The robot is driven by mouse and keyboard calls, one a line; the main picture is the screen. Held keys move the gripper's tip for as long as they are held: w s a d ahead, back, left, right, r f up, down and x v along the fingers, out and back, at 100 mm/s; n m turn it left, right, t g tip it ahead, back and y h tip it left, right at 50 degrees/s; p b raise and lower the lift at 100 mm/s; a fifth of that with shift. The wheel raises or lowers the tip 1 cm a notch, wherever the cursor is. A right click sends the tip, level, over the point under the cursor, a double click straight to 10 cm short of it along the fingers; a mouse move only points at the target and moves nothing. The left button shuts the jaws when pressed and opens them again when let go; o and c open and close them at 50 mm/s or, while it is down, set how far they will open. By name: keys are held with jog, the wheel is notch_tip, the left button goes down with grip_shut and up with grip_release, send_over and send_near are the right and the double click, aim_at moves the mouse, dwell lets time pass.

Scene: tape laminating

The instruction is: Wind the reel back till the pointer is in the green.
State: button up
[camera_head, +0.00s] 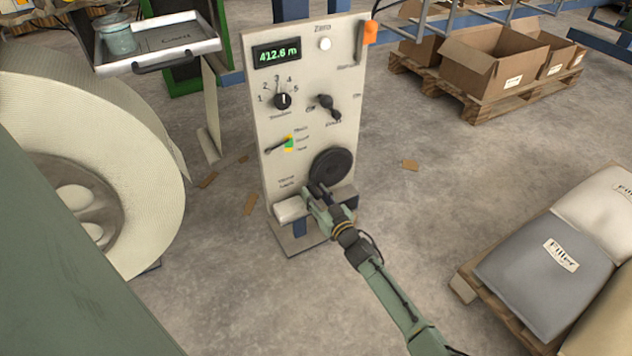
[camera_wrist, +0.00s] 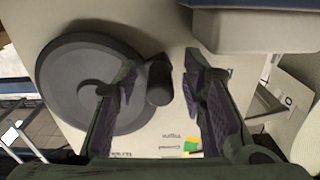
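A black handwheel (camera_head: 331,167) sits low on the pale control panel (camera_head: 258,110). In the wrist view, the wheel (camera_wrist: 75,90) has a dark crank handle (camera_wrist: 159,80) standing out near its rim. My gripper (camera_head: 315,190) is at the wheel's lower edge. In the wrist view my gripper (camera_wrist: 160,75) has its fingers apart, one on each side of the handle; I cannot tell whether either touches it. A small gauge (camera_head: 289,143) with yellow and green bands has a dark pointer (camera_head: 276,147) tilted up towards it; the exact band is too small to tell. A big cream reel (camera_head: 150,160) stands left.
The panel also carries a green display (camera_head: 277,54) reading 412.6 m, a selector knob (camera_head: 283,100), a lever (camera_head: 329,106) and a pale ledge (camera_head: 293,208) below. Filler sacks (camera_head: 540,280) lie on a pallet at right. Open boxes (camera_head: 493,62) stand behind. Floor between is mostly clear.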

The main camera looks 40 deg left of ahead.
jog(key=shift+c, duration=0.4)
grip_shut()
dwell(0.6)
